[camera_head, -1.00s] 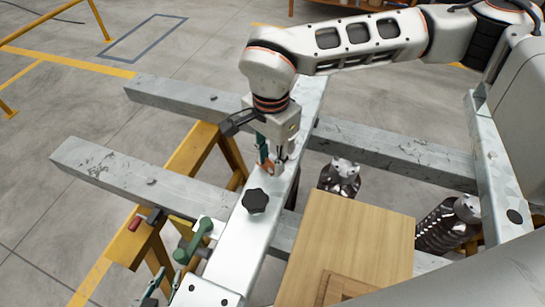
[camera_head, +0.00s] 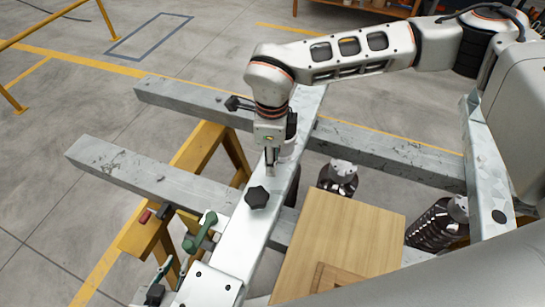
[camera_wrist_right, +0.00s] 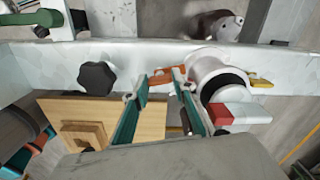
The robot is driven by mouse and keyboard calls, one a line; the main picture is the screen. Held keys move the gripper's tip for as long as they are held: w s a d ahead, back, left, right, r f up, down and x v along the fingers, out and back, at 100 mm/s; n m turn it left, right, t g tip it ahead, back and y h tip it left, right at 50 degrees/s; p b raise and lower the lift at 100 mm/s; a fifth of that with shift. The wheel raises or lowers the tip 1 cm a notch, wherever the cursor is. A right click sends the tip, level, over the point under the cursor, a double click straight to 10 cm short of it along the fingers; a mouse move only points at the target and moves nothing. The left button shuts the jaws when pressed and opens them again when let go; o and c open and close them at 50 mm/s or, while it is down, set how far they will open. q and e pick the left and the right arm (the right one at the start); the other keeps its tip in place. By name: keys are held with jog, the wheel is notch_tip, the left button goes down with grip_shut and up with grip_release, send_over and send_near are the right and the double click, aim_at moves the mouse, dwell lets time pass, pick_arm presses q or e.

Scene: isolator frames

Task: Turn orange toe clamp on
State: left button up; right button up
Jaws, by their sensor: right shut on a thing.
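My right gripper (camera_head: 270,170) comes down from an arm that enters from the right in the head view. Its fingertips are low over the pale metal beam (camera_head: 232,245), just beyond a black star knob (camera_head: 257,197). In the right wrist view its two teal fingers (camera_wrist_right: 160,88) reach the orange toe clamp (camera_wrist_right: 160,77) at the beam. The fingers are around an orange part, and contact is partly hidden. In the head view the gripper hides the orange clamp.
A wooden block (camera_head: 345,235) stands right of the beam. A green-handled clamp (camera_head: 200,232) is at its left. A white cylinder (camera_wrist_right: 208,70), a red part (camera_wrist_right: 220,114) and a yellow part (camera_wrist_right: 261,83) are close right of the fingers. Grey crossbeams (camera_head: 165,180) lie below.

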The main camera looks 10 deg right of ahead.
jog(key=shift+m, duration=1.3)
jog(key=o, duration=1.1)
jog(key=shift+r, duration=0.15)
jog(key=shift+r, duration=3.95)
